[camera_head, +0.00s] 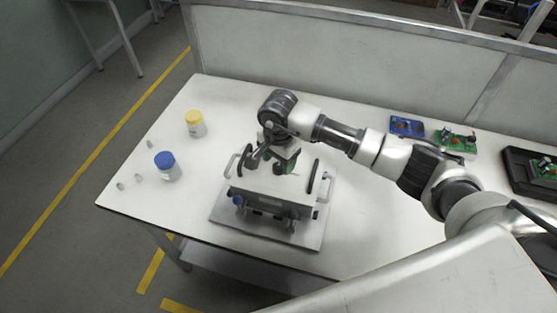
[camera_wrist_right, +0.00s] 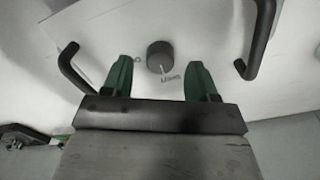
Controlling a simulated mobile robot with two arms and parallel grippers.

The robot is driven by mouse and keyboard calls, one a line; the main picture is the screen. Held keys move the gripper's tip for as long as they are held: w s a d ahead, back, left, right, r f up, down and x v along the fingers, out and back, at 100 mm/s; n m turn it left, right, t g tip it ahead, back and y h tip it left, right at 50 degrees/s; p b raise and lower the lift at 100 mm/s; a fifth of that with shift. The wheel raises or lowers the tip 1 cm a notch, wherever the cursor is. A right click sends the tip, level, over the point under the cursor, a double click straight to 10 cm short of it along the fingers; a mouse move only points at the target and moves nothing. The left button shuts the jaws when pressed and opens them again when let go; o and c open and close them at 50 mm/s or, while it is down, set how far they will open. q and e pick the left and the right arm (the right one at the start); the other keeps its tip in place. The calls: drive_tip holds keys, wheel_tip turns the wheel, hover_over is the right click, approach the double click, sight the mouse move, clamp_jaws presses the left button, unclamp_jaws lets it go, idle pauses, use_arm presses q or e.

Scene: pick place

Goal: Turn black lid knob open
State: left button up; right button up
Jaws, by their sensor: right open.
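A metal box with a flat lid (camera_head: 296,192) stands on a base plate on the table. Its black knob (camera_wrist_right: 160,56) shows in the right wrist view, round with a pale pointer line and small lettering beside it. In the head view the knob (camera_head: 279,169) is small below my right gripper (camera_head: 285,163). In the wrist view my right gripper (camera_wrist_right: 158,80) is open, its two green fingers on either side of the knob and apart from it. Black handles (camera_wrist_right: 262,40) and (camera_wrist_right: 74,68) flank the knob. My left gripper is not in view.
A yellow-capped jar (camera_head: 195,124) and a blue-capped jar (camera_head: 167,166) stand at the table's left. A blue board (camera_head: 407,126), a green board (camera_head: 455,141) and a black tray (camera_head: 520,170) lie at the right.

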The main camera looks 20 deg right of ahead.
drive_tip(key=shift+f, duration=0.95)
drive_tip(key=shift+c, duration=0.2)
drive_tip(key=c, duration=0.9)
